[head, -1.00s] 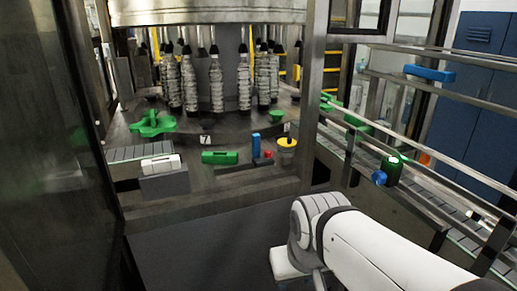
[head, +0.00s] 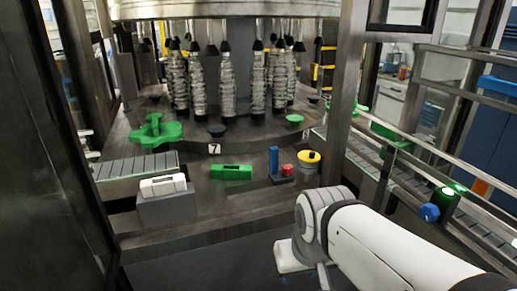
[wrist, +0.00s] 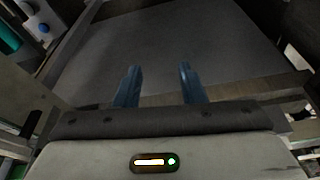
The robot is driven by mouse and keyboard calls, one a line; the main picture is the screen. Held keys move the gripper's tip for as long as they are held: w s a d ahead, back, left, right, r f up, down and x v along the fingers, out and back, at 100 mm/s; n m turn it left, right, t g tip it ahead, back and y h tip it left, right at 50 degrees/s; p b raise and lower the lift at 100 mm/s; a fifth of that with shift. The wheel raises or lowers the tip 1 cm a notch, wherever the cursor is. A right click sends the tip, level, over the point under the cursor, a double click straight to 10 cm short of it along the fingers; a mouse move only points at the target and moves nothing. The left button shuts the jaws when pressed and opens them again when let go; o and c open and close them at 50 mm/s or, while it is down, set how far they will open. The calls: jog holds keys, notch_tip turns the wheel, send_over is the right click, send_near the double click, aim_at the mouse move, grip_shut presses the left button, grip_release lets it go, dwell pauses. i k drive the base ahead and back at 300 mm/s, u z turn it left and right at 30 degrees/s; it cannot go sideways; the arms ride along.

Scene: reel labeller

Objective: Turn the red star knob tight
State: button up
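A small red part (head: 287,169) sits on a dark block on the machine deck, right of an upright blue block (head: 274,160). It is the only red knob-like thing I see; it is too small to make out a star shape. In the wrist view my gripper (wrist: 160,72) is open, its two blue fingers apart with nothing between them, over a plain grey surface. The red part is not in the wrist view. In the head view my arm stands at the lower right, short of the deck, and the fingers cannot be seen.
A yellow pot (head: 309,160), a green block (head: 231,172), a white block (head: 163,185) and a green star-shaped piece (head: 155,130) are on or by the deck. A steel post (head: 345,90) stands right of them. A blue knob (head: 429,212) is on the right conveyor rail.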

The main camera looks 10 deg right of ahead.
aim_at(287, 170)
jog(key=z, duration=0.05)
jog(key=i, duration=0.95)
